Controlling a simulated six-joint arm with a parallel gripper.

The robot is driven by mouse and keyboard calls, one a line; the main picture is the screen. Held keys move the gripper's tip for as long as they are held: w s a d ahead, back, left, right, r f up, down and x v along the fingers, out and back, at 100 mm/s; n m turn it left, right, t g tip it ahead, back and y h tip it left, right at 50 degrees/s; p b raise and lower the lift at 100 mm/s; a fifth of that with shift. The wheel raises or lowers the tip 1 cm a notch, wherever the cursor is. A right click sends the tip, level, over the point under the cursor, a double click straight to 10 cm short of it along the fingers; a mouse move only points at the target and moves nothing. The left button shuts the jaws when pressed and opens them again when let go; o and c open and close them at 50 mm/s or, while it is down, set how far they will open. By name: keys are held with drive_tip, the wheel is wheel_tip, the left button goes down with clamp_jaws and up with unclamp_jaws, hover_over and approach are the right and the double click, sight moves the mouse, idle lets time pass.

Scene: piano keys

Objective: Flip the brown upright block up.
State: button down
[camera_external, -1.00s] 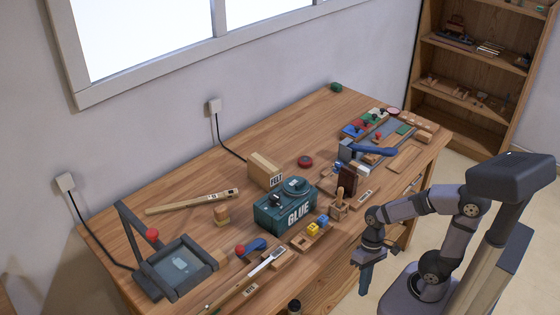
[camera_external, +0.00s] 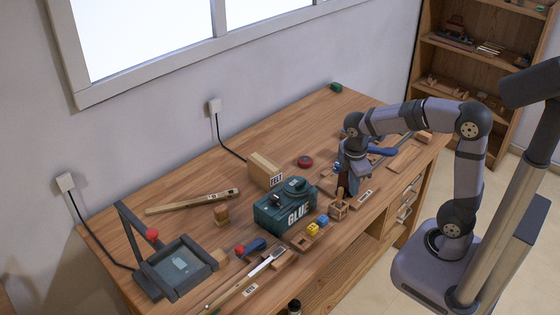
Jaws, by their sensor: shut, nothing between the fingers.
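My gripper (camera_external: 350,183) is over the right part of the workbench, pointing down. Its fingers are shut and empty. In the earlier view a dark brown upright block stands behind the small wooden holder (camera_external: 339,208) at this spot. Now my gripper and wrist cover most or all of that block, so I cannot tell whether they touch it or how it is tilted.
The green GLUE box (camera_external: 285,207) stands left of my gripper, with a tray of yellow and blue cubes (camera_external: 311,229) in front. A blue-handled tool (camera_external: 382,151) lies behind right. A cardboard box (camera_external: 265,170) stands farther left.

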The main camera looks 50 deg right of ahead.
drive_tip(key=w+r+n+h+p, duration=0.1)
drive_tip(key=w+r+n+p, duration=0.5)
drive_tip(key=r, duration=0.3)
drive_tip(key=shift+w+a+r+p, duration=0.4)
drive_tip(key=shift+w+a+p, duration=0.1)
drive_tip(key=shift+w, duration=0.25)
drive_tip(key=p, duration=0.3)
hover_over(346, 182)
drive_tip(key=a, duration=0.2)
drive_tip(key=a+x, duration=0.2)
drive_tip(key=x, duration=0.7)
drive_tip(key=shift+f, duration=0.5)
